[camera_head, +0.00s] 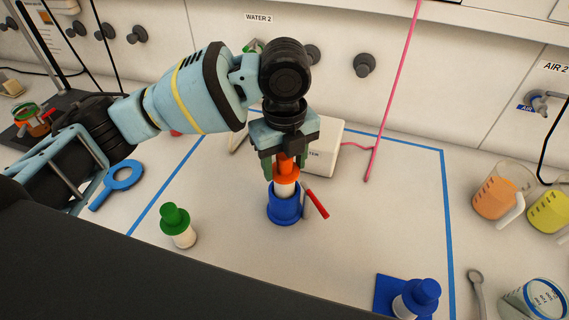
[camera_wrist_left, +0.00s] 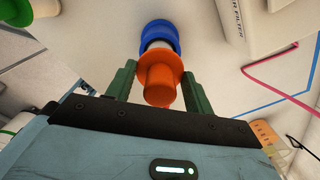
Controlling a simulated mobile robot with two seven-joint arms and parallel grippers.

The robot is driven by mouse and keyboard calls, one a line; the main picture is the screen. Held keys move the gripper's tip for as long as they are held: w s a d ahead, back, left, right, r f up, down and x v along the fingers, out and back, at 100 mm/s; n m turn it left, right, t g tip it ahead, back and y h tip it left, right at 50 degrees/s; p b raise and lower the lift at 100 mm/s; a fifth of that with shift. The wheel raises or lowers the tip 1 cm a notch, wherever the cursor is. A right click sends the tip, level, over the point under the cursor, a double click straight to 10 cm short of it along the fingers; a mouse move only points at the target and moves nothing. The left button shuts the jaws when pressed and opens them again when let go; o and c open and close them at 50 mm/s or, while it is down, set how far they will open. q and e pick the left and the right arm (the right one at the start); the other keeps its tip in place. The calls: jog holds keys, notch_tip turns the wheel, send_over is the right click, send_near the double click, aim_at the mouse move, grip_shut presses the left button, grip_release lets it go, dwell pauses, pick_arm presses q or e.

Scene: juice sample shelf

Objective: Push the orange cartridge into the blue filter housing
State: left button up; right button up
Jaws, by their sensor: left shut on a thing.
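The orange cartridge (camera_head: 286,174) has an orange knob and flange above a white body. It stands upright at the mouth of the blue filter housing (camera_head: 284,208), with part of its white body showing above the rim. My left gripper (camera_head: 286,168) comes from above and is shut on the cartridge's orange knob. In the left wrist view the orange cartridge (camera_wrist_left: 160,78) sits between the green fingers, with the blue housing (camera_wrist_left: 158,37) beyond it. How deep the cartridge sits inside is hidden. A red lever (camera_head: 316,204) is beside the housing at its right. My right gripper is not in view.
A green-capped cartridge (camera_head: 178,226) stands at left front, and a blue-capped one (camera_head: 418,297) at right front. A white box (camera_head: 322,147) is behind the housing. Beakers (camera_head: 503,190) stand at right. Blue tape (camera_head: 447,225) bounds a mostly clear area.

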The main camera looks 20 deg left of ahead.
aim_at(284, 175)
pick_arm(q)
jog(key=shift+r, duration=1.4)
jog(key=shift+f, duration=2.1)
dwell(0.9)
jog(key=shift+s+f, duration=0.1)
jog(key=shift+f, duration=1.15)
dwell(0.6)
jog(key=shift+r, duration=0.2)
jog(key=shift+r, duration=3.1)
